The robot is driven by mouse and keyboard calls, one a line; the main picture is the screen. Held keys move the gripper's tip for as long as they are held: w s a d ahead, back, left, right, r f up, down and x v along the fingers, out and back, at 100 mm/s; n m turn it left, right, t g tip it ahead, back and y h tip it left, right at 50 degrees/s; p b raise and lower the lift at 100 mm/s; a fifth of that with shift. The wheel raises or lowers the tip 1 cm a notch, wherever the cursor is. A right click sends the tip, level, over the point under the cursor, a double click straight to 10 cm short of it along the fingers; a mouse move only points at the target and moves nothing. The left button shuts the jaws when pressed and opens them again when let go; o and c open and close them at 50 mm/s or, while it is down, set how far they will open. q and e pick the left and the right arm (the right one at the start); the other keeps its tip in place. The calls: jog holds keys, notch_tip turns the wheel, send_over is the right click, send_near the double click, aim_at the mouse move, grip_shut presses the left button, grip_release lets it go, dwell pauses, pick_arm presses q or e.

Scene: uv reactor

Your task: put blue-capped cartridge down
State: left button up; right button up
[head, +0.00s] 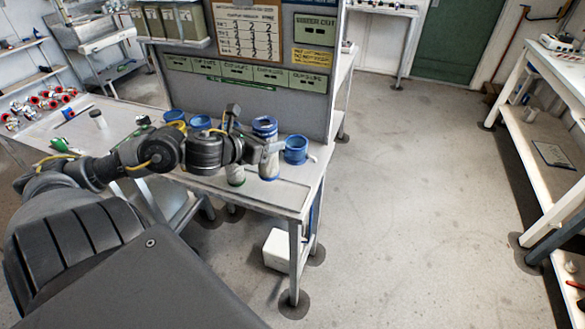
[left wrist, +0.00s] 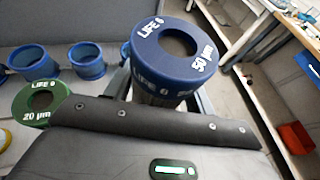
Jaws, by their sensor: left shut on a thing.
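The blue-capped cartridge (head: 265,125) is upright at the right end of the bench (head: 285,196) in the head view. My left gripper (head: 268,146) is shut on it from the left. Its cap, marked 50 µm, shows large in the left wrist view (left wrist: 150,72). I cannot tell whether its base touches the bench. A green-capped cartridge (left wrist: 27,100), marked 20 µm, is to its left in the left wrist view. My right gripper is not in view.
A blue ring (head: 295,150) sits close to the right of the held cartridge. More blue rings (head: 200,122) stand behind my left arm. A panel with labels (head: 262,75) rises behind the bench. Open floor (head: 400,200) lies to the right.

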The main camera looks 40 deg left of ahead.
pick_arm(q)
jog(key=w+d+f, duration=0.4)
jog(key=d+f, duration=0.1)
jog(key=f, duration=0.4)
jog(key=shift+f, duration=0.2)
jog(key=shift+w, duration=0.1)
jog(key=shift+f, duration=0.15)
jog(key=shift+f+b, duration=0.1)
jog(key=shift+b, duration=0.25)
jog(key=o, duration=1)
jog(key=shift+o, duration=0.2)
